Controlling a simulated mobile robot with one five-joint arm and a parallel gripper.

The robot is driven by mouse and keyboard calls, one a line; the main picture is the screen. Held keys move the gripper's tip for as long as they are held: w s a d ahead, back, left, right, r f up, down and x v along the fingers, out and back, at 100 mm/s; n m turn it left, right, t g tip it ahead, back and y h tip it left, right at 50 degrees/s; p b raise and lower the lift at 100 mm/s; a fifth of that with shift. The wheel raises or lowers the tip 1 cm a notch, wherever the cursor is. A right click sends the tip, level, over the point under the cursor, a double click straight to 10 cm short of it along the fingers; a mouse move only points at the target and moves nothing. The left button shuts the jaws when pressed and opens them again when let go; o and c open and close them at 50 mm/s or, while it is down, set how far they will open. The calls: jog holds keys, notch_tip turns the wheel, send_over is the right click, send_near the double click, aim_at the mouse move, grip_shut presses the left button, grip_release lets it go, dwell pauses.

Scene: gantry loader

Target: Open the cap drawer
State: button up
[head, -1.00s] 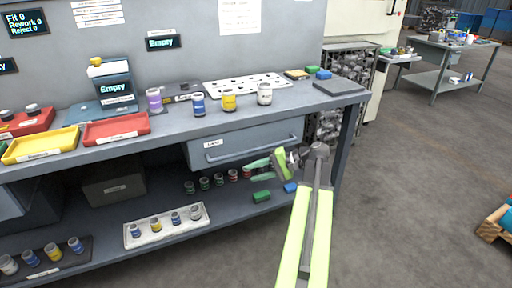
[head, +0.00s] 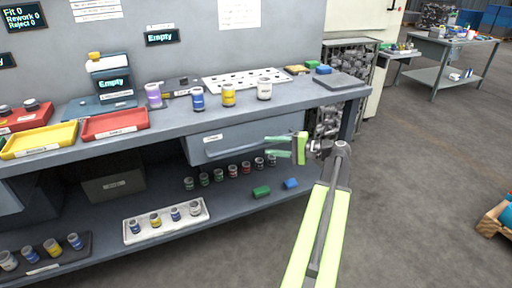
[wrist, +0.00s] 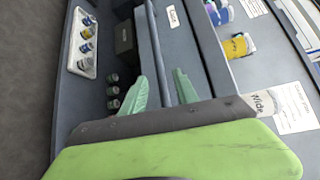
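The grey drawer (head: 235,147) hangs under the workbench top, with a pale label at its upper left and a long bar handle (head: 225,152) across its front. It looks shut. My gripper (head: 268,146) is in front of the drawer's right part, its two green fingers apart, one above the other. In the wrist view, the handle (wrist: 158,45) runs down the picture and lies in line with the gap between the open fingers (wrist: 160,80). I cannot tell whether the fingertips reach around the bar. The handle's right end is hidden behind the gripper.
Several jars (head: 218,175) and green and blue blocks (head: 261,192) stand on the lower shelf below the drawer. Cups, including a yellow one (head: 229,95), stand on the bench top above it.

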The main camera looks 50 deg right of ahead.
aim_at(256, 145)
jog(key=x, duration=0.6)
jog(key=shift+w+a+b, duration=0.15)
jog(key=shift+w+b, duration=0.1)
jog(key=shift+b, duration=0.1)
grip_shut()
dwell(1.0)
